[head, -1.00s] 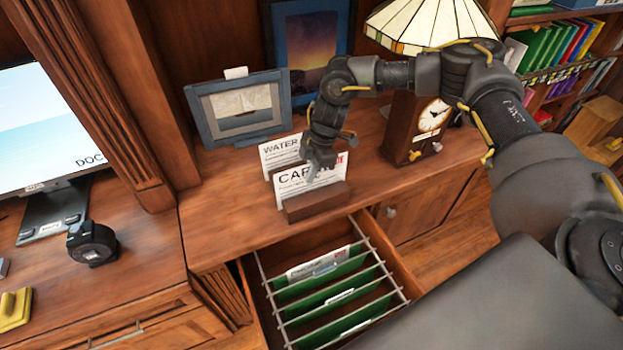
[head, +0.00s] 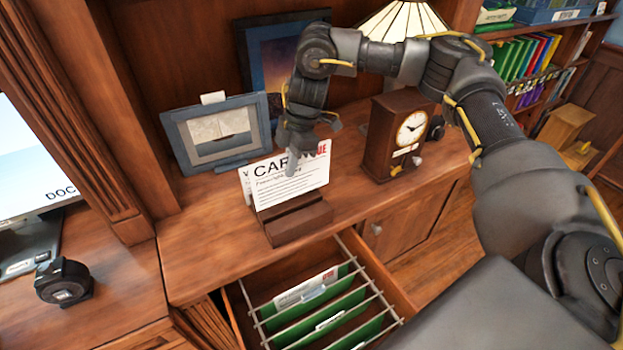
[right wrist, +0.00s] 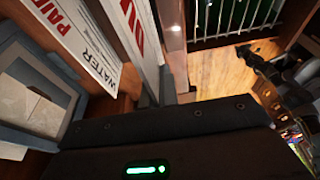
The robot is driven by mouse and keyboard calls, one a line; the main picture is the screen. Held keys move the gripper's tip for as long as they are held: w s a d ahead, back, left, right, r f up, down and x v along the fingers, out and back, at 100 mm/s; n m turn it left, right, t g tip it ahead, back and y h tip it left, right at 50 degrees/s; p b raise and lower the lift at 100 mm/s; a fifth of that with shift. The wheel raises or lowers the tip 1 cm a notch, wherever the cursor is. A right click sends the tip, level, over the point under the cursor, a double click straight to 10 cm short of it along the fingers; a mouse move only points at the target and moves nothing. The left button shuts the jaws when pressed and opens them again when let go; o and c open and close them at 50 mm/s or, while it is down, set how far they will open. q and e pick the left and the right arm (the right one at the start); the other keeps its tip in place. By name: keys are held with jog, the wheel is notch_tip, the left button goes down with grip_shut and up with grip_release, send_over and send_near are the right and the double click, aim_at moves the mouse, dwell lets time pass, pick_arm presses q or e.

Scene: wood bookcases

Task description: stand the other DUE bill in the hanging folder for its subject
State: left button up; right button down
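The white CAR bill (head: 290,187), with red lettering at its upper right, stands upright just above the slotted wooden holder (head: 298,222). My right gripper (head: 303,166) is shut on its top edge. In the right wrist view the held bill (right wrist: 128,30) shows red letters reading "DU". The WATER bill (right wrist: 75,45), marked PAID in red, is behind it; in the head view only its left edge (head: 245,183) shows. The open drawer (head: 398,285) below holds green hanging folders (head: 328,317) on metal rails. A white paper (head: 305,287) stands in the rearmost visible folder. My left gripper is out of view.
A blue picture frame (head: 216,137) stands left of the bills. A wooden clock (head: 398,140) stands to the right, with a lamp (head: 400,20) behind. A black device (head: 64,283) is on the left desk. The counter left of the holder is clear.

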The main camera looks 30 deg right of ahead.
dwell(0.4)
jog(key=s+a+r+m+t+h, duration=0.2)
jog(key=s+a+r+m, duration=0.2)
jog(key=s+r+m, duration=0.4)
jog(key=m, duration=0.6)
jog(key=shift+s+a+t, duration=0.25)
jog(key=shift+s+t, duration=0.05)
